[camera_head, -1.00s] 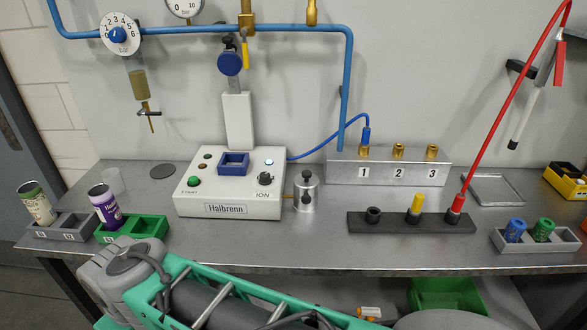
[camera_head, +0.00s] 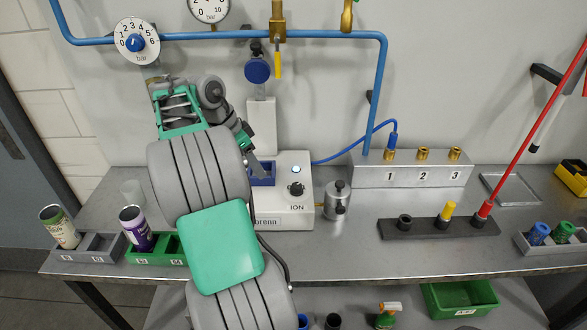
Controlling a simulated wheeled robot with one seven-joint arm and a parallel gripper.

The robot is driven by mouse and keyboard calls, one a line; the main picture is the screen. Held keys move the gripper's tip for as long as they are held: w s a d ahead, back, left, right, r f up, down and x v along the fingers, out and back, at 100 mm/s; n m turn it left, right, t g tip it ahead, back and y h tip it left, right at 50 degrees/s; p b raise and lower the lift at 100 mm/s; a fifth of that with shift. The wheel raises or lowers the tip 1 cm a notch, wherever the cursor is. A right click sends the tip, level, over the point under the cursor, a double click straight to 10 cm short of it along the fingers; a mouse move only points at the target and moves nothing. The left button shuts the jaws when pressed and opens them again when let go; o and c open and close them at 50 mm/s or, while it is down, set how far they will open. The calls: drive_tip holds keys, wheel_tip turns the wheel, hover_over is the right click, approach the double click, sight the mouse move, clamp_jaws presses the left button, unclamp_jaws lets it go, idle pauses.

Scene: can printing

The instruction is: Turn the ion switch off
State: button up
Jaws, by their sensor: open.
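The white Halbrenn machine (camera_head: 300,162) stands on the bench, its left part hidden behind my arm. The black ION knob (camera_head: 296,189) is on the right of its top, above the ION label, with a lit white-blue lamp (camera_head: 297,169) behind it. Which way the knob points is too small to tell. My gripper (camera_head: 260,171) points down and to the right over the blue square holder (camera_head: 262,180), left of the knob and apart from it. It looks empty and open; its fingertips are small in view.
A metal cylinder (camera_head: 337,201) stands just right of the machine. A blue hose (camera_head: 350,151) runs behind it to the numbered valve block (camera_head: 412,176). A tall white column (camera_head: 262,125) rises behind the holder. Cans stand in grey (camera_head: 103,246) and green (camera_head: 170,245) trays at left.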

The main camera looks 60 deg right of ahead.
sight(297, 185)
drive_tip(key=s+d+f+m+b, duration=0.1)
drive_tip(key=s+d+f+m, duration=0.1)
drive_tip(key=s, duration=0.1)
drive_tip(key=s+d+f+m+y+b, duration=0.1)
drive_tip(key=s+d+f+m, duration=0.1)
drive_tip(key=s+f, duration=0.1)
drive_tip(key=s+d+f+m+g+b, duration=0.1)
drive_tip(key=s+d+f+m, duration=0.1)
drive_tip(key=s+d+f, duration=0.1)
drive_tip(key=shift+d+f+b, duration=0.1)
drive_tip(key=shift+f+b, duration=0.15)
drive_tip(key=shift+b, duration=0.1)
clamp_jaws()
